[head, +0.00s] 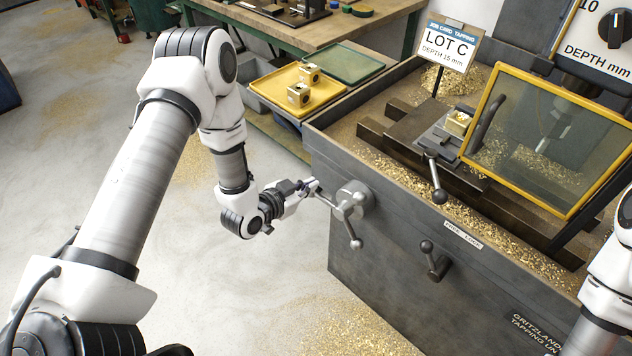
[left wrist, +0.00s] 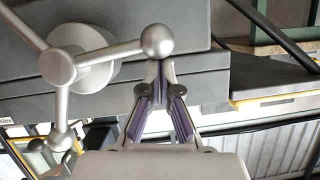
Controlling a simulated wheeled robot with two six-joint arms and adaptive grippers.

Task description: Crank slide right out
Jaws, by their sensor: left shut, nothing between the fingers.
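The crank (head: 350,205) is a grey hub with spokes ending in ball knobs, on the left part of the machine's front wall. My left gripper (head: 312,186) is beside it, with the fingertips close to one ball knob. In the left wrist view the fingers (left wrist: 157,68) are together and empty, just by the knob of the crank (left wrist: 158,41); I cannot tell if they touch. The slide (head: 412,122) lies in the machine tray and carries a vise (head: 440,143) with a brass block (head: 458,122) in it. My right gripper is outside the view.
A yellow-framed guard (head: 545,140) stands over the tray's right part. A second lever (head: 435,260) sticks out of the front wall, and a vise handle (head: 435,178) stands above the tray. A yellow tray (head: 275,95) with brass blocks is behind. The floor at left is free.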

